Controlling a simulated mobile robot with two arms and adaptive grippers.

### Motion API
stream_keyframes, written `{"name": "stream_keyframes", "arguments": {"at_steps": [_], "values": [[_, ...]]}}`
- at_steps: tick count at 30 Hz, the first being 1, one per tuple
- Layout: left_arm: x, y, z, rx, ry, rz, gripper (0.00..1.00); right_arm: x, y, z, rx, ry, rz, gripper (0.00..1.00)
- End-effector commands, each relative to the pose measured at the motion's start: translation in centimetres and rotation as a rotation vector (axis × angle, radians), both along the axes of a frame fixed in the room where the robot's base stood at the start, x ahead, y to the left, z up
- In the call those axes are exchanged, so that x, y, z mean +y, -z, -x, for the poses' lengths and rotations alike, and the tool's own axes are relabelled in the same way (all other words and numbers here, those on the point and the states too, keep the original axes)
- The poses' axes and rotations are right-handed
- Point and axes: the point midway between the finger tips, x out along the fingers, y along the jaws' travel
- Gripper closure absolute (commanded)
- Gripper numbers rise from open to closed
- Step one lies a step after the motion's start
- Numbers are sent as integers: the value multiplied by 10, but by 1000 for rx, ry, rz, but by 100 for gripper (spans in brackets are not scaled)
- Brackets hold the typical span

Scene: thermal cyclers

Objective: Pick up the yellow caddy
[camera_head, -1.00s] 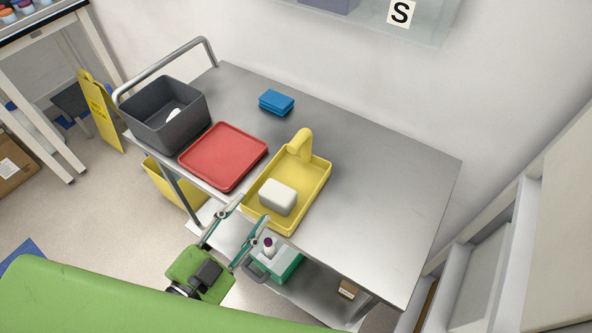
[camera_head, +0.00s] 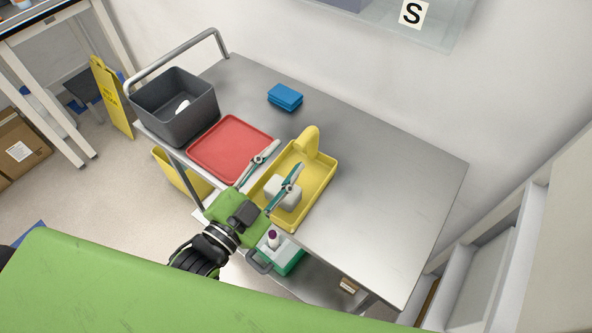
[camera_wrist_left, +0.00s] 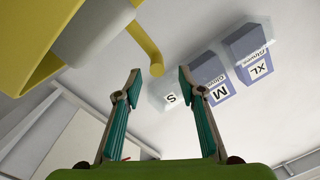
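The yellow caddy (camera_head: 321,187) sits on the steel cart top with a white block (camera_head: 272,187) in its tray. Its upright curved handle (camera_head: 308,141) rises at the far end. My left gripper (camera_head: 286,157) is open and empty; in the head view its fingers overlap the near part of the caddy and the block. In the left wrist view the caddy (camera_wrist_left: 22,45) is at the upper left, the handle (camera_wrist_left: 143,48) hangs just above the left fingertip in the picture, and nothing is between the fingers (camera_wrist_left: 160,76). Whether a finger touches the caddy I cannot tell. My right gripper is not in view.
A red tray (camera_head: 230,147) lies left of the caddy, with a grey bin (camera_head: 177,110) beyond it. Blue folded cloths (camera_head: 285,97) lie farther back. A green and white box (camera_head: 282,255) is on the lower shelf. The cart top right of the caddy is clear.

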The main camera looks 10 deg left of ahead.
Motion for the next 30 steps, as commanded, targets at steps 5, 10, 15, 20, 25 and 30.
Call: {"name": "stream_keyframes", "arguments": {"at_steps": [5, 10, 15, 20, 25, 30], "values": [[-7, -3, -14, -2, -1, 2, 64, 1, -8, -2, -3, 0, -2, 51], [-17, -2, -36, -1, 0, 0, 64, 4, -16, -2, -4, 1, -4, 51], [-21, 0, -47, 0, 0, 0, 64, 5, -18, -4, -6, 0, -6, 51], [-21, 1, -48, 1, 0, 0, 64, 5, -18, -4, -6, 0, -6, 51], [-21, 1, -48, 1, -1, 0, 87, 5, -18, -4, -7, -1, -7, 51], [-21, -1, -48, -3, 0, 1, 100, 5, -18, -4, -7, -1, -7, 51]]}}
